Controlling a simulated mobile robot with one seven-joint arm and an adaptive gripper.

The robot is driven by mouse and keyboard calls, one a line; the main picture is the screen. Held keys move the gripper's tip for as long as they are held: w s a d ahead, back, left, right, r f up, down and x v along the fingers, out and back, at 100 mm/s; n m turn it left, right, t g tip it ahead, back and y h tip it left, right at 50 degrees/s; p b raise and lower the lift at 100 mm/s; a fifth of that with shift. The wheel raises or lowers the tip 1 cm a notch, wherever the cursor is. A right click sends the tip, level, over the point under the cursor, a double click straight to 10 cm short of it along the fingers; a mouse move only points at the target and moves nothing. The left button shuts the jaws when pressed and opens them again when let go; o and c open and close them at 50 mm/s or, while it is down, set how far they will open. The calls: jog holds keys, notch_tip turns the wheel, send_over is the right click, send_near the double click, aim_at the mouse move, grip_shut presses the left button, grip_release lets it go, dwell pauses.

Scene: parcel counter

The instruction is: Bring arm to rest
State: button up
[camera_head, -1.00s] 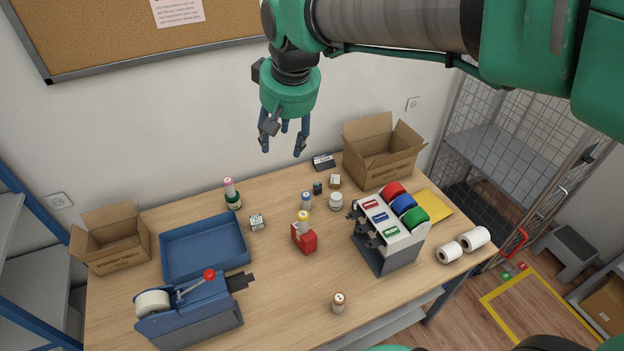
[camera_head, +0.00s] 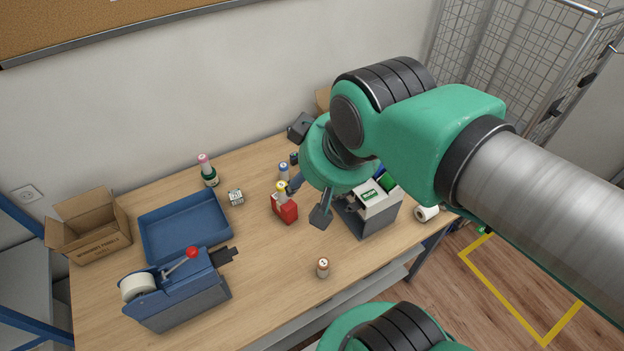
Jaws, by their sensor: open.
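My gripper (camera_head: 308,200) hangs from the green wrist, open, above the middle right of the counter. No object shows between its fingers, though the wrist hides part of them. The wooden counter (camera_head: 265,260) is below.
A blue tray (camera_head: 188,255) and an open cardboard box (camera_head: 88,240) stand at the left, with a blue tape dispenser (camera_head: 180,298) in front. A wire cage (camera_head: 490,60) is at back right.

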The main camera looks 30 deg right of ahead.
jog(key=shift+s+f, duration=0.1)
dwell(0.3)
notch_tip(320, 180, down, 14)
jog(key=b, duration=1.3)
jog(key=shift+b, duration=0.4)
